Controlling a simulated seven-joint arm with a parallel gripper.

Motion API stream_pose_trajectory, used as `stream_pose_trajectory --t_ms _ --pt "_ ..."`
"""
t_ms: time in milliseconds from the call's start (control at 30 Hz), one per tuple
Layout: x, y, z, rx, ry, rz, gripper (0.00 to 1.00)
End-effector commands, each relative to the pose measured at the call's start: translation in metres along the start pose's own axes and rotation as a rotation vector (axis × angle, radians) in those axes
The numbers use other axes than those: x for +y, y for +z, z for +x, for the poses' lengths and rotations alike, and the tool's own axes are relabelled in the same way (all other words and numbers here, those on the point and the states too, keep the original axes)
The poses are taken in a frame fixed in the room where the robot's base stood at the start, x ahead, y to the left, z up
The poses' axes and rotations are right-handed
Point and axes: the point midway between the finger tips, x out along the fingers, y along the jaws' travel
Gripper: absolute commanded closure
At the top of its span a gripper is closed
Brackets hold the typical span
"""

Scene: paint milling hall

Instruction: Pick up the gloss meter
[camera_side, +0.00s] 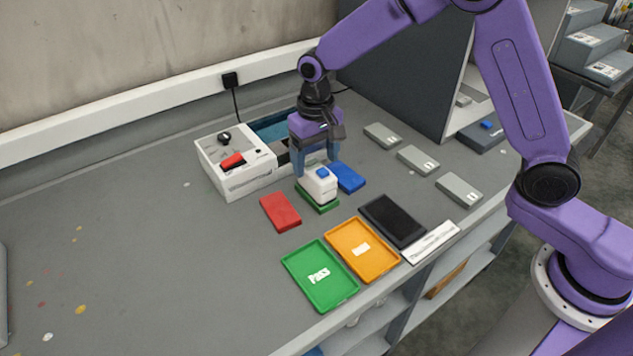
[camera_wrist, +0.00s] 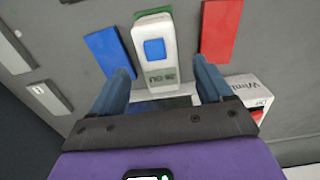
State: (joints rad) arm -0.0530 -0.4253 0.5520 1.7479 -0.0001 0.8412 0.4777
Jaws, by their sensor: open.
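The gloss meter (camera_side: 319,188) is a small white block with a blue button and rounded edges. It sits on a green panel (camera_side: 318,206) on the grey bench. In the wrist view the meter (camera_wrist: 157,64) shows a small display near its lower end. My gripper (camera_side: 316,166) is open and points down, close above the meter. In the wrist view my gripper (camera_wrist: 163,72) has one finger on each side of the meter's lower part, with gaps visible on both sides. Whether the fingertips reach below its top is hard to tell.
A red panel (camera_side: 280,212) and a blue panel (camera_side: 347,177) lie beside the meter. A white boxed device (camera_side: 235,165) stands behind left. Green (camera_side: 320,277) and orange (camera_side: 362,249) trays and a black pad (camera_side: 392,221) lie in front. The bench's left side is mostly clear.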

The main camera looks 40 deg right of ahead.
Motion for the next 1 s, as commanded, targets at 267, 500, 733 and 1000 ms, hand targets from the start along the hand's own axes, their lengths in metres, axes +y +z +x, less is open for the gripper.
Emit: stream_pose_trajectory --t_ms 267,500,733,1000 --pt "0.001 0.003 0.032 -0.005 0.002 -0.001 0.21" --pt "0.001 0.003 0.052 -0.001 0.001 0.000 0.21" --pt "0.000 0.002 0.052 0.000 0.000 0.000 0.25" --pt "0.000 0.002 0.052 0.001 -0.001 0.000 1.00"
